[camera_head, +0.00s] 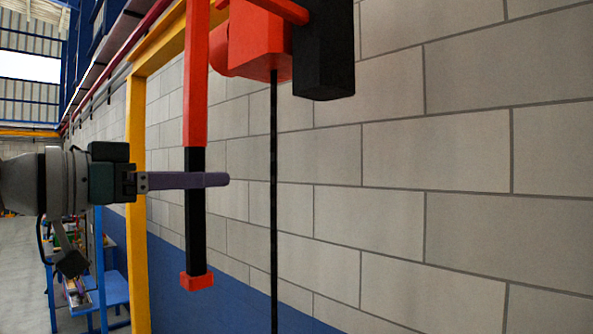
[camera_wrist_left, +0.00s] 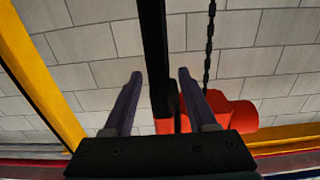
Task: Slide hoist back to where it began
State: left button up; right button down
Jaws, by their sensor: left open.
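The red hoist (camera_head: 262,48) hangs in front of the block wall at the top of the head view, with a black box (camera_head: 323,50) on its right and a dark chain (camera_head: 273,190) hanging down. Left of it a red bar (camera_head: 195,80) hangs down into a black grip (camera_head: 195,240) with a red end cap. My left gripper (camera_head: 222,180) is open, one purple finger crossing in front of the black grip. In the left wrist view the black grip (camera_wrist_left: 154,45) stands between the two open fingers. The hoist's red body (camera_wrist_left: 232,112) is partly hidden there.
A yellow frame post (camera_head: 137,200) stands close behind my left wrist, with a yellow beam above. The grey block wall (camera_head: 430,200) fills the right side. Blue tables (camera_head: 115,290) stand at the lower left. The space right of the chain is clear.

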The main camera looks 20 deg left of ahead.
pick_arm(q)
grip_shut()
dwell(0.4)
dwell(1.0)
